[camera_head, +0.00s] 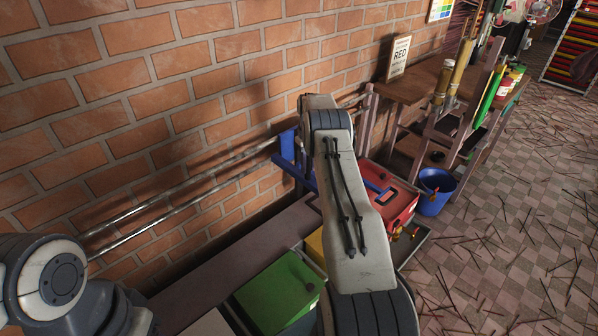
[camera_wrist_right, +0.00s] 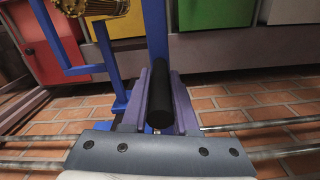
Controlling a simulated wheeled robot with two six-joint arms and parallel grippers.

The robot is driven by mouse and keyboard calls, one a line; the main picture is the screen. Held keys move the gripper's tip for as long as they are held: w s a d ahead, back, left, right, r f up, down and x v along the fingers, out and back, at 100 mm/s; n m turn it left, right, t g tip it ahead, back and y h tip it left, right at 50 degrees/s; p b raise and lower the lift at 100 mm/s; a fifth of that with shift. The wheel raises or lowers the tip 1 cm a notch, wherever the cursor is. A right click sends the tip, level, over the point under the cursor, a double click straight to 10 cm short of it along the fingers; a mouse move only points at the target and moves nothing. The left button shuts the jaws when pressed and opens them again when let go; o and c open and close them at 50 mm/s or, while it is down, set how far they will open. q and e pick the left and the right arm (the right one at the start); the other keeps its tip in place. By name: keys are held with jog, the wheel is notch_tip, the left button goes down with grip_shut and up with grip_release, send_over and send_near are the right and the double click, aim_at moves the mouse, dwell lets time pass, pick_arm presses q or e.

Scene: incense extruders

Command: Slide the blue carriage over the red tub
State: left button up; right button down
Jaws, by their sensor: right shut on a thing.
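The blue carriage (camera_head: 287,146) rides on two metal rails along the brick wall, partly hidden by my right arm. In the right wrist view its blue frame (camera_wrist_right: 155,32) carries a black handle (camera_wrist_right: 168,80) and a brass cylinder (camera_wrist_right: 103,8). My right gripper (camera_wrist_right: 158,90) is shut on the black handle, one purple finger on each side. The red tub (camera_head: 400,205) sits at the far end of the tub row, and shows at the left of the wrist view (camera_wrist_right: 52,45). The brass cylinder appears near the red-yellow boundary. My left gripper is out of view.
A yellow tub (camera_head: 315,247) and a green tub (camera_head: 280,295) stand in the row nearer me. Metal rails (camera_head: 180,190) run along the wall. A blue bucket (camera_head: 436,192) stands on the floor beyond the red tub, beside a wooden bench (camera_head: 420,80). Thin sticks litter the floor.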

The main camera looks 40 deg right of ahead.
jog(key=shift+d, duration=0.3)
jog(key=c, duration=0.7)
grip_release()
jog(key=shift+r, duration=0.15)
notch_tip(320, 180, up, 10)
jog(key=shift+r, duration=0.15)
